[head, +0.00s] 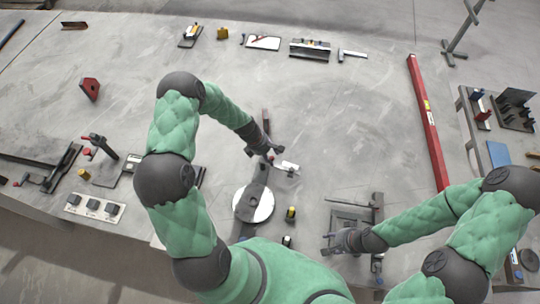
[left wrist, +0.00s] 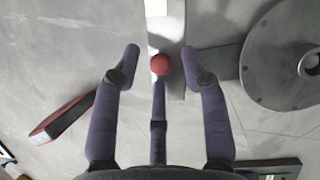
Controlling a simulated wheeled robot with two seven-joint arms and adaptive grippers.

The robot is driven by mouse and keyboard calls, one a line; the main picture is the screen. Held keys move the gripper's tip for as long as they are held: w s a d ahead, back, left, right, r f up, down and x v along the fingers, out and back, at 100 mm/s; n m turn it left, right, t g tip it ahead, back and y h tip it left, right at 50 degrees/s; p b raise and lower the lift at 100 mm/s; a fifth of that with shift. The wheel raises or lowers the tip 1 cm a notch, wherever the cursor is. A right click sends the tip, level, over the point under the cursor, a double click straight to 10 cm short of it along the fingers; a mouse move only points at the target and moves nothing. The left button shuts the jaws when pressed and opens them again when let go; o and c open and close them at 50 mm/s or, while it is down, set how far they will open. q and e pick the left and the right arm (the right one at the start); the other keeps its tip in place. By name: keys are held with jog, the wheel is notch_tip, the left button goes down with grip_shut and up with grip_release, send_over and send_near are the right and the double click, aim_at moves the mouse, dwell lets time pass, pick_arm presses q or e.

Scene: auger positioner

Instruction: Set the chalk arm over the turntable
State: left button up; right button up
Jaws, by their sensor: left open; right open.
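The turntable (head: 262,211) is a round, pale disc near the front middle of the bench in the head view; its grey rim and hub show at the right in the left wrist view (left wrist: 262,75). A red ball knob (left wrist: 160,64) sits on a pale flat bar (left wrist: 175,25), apparently the chalk arm, beside the turntable. My left gripper (left wrist: 163,75) is open, its fingers on either side of the knob with gaps showing. It also shows in the head view (head: 271,150), just behind the turntable. My right gripper (head: 330,243) is open and empty, low at the right of the turntable.
A dark fixture (head: 352,217) stands by my right gripper. Small yellow-and-black items (head: 291,214) stand right of the turntable. A long red level (head: 428,120) lies at the right. A red-and-dark block (left wrist: 62,117) lies left of my left gripper. The bench middle behind is mostly clear.

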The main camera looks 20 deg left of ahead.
pick_arm(q)
jog(key=shift+d+f, duration=0.1)
grip_shut()
